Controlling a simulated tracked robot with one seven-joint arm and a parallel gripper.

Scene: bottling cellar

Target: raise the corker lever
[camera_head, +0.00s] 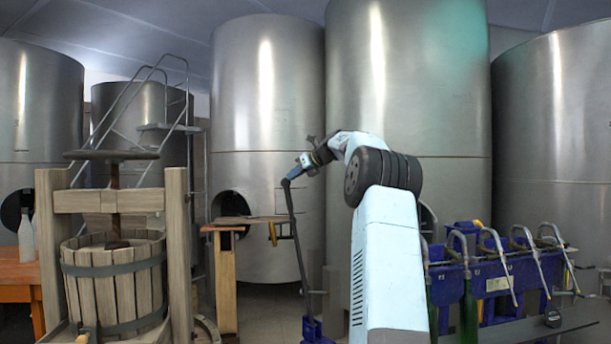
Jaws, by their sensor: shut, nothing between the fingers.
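The corker lever (297,235) is a long, thin dark bar. It stands nearly upright, leaning a little to the left at its top, in the middle of the head view. Its foot meets a dark blue corker body (313,328) low in the picture, partly cut off by the bottom edge. My gripper (291,178) is at the upper end of the lever, small in view and shut with nothing between its fingers. It overlaps the lever's top in the picture; I cannot tell whether they touch. My pale blue arm hides what lies behind it.
A wooden basket press (113,280) stands at left, beside an orange table (18,272) with bottles. A small wooden bench (226,280) is left of the lever. A blue bottle filler (495,275) with several spouts stands at right. Large steel tanks (268,100) line the back.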

